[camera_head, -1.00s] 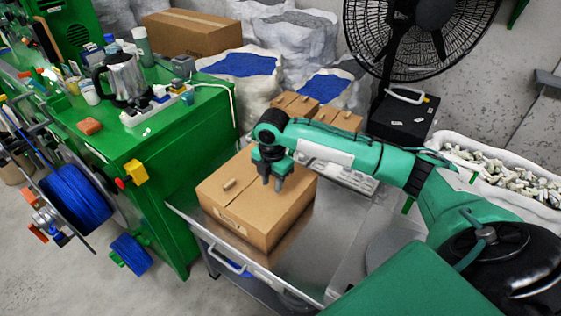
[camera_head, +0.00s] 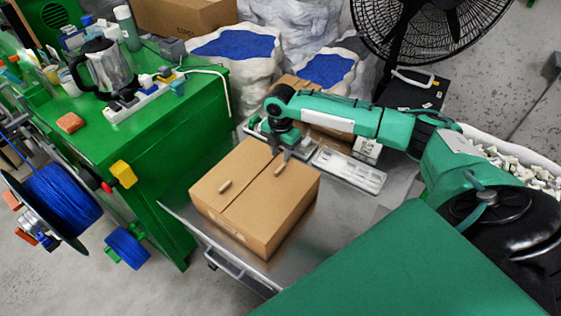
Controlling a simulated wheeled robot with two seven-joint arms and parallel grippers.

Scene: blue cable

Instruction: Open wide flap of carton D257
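The brown carton (camera_head: 262,235) sits on a metal cart top (camera_head: 180,205) in the middle of the head view. Its top looks closed, with a seam between two flaps. A small tan knob (camera_head: 224,186) lies on the left flap, and a second knob (camera_head: 280,168) lies on the right flap. My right gripper (camera_head: 279,155) points down at the carton's far edge, close to the second knob. Its two fingers look apart with nothing between them. I cannot tell whether they touch the carton. My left gripper is out of view.
A green workbench (camera_head: 165,145) with a kettle (camera_head: 105,70) stands left of the cart. White sacks (camera_head: 235,85) and a black fan (camera_head: 425,25) stand at the back.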

